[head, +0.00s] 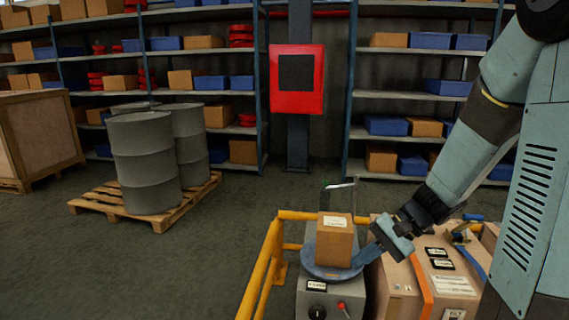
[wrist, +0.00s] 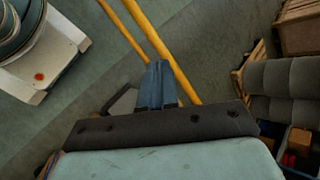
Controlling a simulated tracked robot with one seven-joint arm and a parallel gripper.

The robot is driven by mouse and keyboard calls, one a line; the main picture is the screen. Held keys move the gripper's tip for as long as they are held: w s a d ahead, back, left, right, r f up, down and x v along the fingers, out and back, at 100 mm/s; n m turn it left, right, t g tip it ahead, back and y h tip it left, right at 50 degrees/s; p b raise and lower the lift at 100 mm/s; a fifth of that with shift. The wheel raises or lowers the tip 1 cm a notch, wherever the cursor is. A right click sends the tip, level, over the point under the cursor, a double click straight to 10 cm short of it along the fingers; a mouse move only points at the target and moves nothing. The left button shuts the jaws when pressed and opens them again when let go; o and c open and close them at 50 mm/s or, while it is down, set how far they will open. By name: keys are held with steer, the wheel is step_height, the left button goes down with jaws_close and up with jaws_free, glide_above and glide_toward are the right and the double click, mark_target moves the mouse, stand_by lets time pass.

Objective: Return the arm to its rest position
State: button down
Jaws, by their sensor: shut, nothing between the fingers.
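My gripper (head: 364,258) is at the end of my arm, which reaches down and left from the upper right of the head view. In that view it appears just right of a cardboard box (head: 335,241) on a round blue-grey plate (head: 325,272). I cannot tell whether it touches the box. In the wrist view the blue fingers (wrist: 157,84) are together and hold nothing. Yellow rails run behind them.
A grey machine (head: 330,301) with a black knob and red button carries the plate. A yellow guard rail (head: 267,262) stands left of it. Wooden cases (head: 400,285) are at the right. Grey drums (head: 145,165) stand on a pallet (head: 160,222).

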steer(key=s+d+r+n+t+h, duration=0.3)
steer(key=s+r+h, duration=0.1)
steer(key=r, duration=0.4)
steer(key=s+d+r+n+t+h, duration=0.3)
steer(key=s+r+h, duration=0.2)
steer(key=r, duration=0.3)
steer(key=shift+s+r, duration=0.3)
steer(key=shift+s, duration=0.35)
